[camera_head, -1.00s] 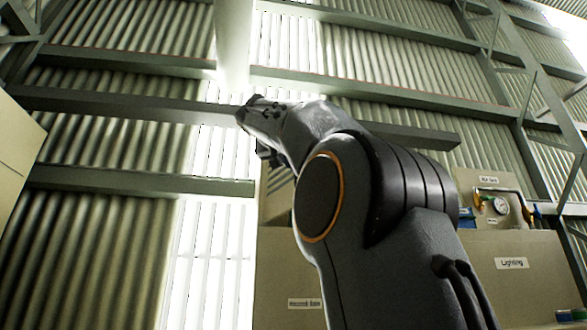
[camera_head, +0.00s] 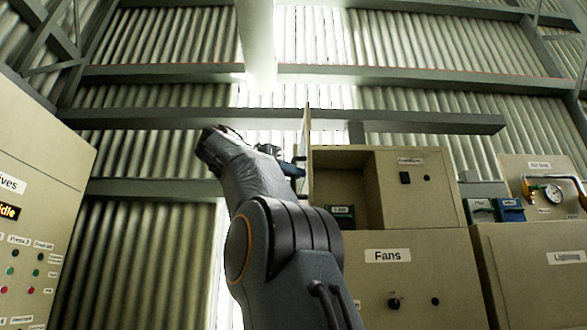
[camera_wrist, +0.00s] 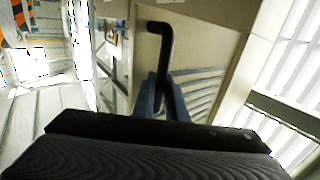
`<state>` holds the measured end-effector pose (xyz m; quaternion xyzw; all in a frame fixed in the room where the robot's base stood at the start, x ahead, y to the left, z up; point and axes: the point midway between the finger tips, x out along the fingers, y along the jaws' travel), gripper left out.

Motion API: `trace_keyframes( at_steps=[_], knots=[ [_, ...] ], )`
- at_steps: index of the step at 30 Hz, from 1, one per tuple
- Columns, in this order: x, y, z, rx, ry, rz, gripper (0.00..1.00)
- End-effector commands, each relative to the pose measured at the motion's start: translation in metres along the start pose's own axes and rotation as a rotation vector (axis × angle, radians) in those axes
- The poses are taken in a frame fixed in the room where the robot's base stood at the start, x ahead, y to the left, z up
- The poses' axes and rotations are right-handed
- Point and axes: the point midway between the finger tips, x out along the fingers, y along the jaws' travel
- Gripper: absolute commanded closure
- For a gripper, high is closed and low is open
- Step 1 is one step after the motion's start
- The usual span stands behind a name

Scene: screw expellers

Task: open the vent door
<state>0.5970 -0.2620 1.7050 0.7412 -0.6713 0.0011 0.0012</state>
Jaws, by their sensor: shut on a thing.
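The vent door (camera_head: 307,130) stands swung out, seen almost edge-on, at the left side of an open box (camera_head: 418,185) in the head view. The box's recess shows beside it. In the wrist view the door's slatted panel (camera_wrist: 205,88) fills the middle, with a black bent handle (camera_wrist: 166,45) on it. My gripper (camera_wrist: 161,88) is shut on the lower part of this handle with its blue fingers. In the head view my gripper (camera_head: 299,165) is small beside the door, and the handle is hard to make out there.
A cabinet labelled Fans (camera_head: 430,285) stands under the box. A Lighting cabinet (camera_head: 535,275) with a gauge panel (camera_head: 545,188) above is at the right. A control cabinet (camera_head: 38,215) with buttons is at the left. Beams cross the corrugated wall behind.

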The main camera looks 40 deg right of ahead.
Motion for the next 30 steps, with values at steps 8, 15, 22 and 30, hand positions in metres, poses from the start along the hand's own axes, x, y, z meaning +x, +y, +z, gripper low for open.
trace_keyframes(
  at_steps=[8, 15, 22, 30],
  knots=[
    [0.0, -0.004, 0.008, -0.011, -0.012, 0.004, 1.0],
    [0.0, -0.003, 0.006, -0.008, -0.01, 0.004, 0.8],
    [0.0, -0.001, 0.003, -0.004, -0.006, 0.004, 0.8],
    [-0.028, -0.002, 0.004, -0.003, -0.006, 0.0, 0.8]
  ],
)
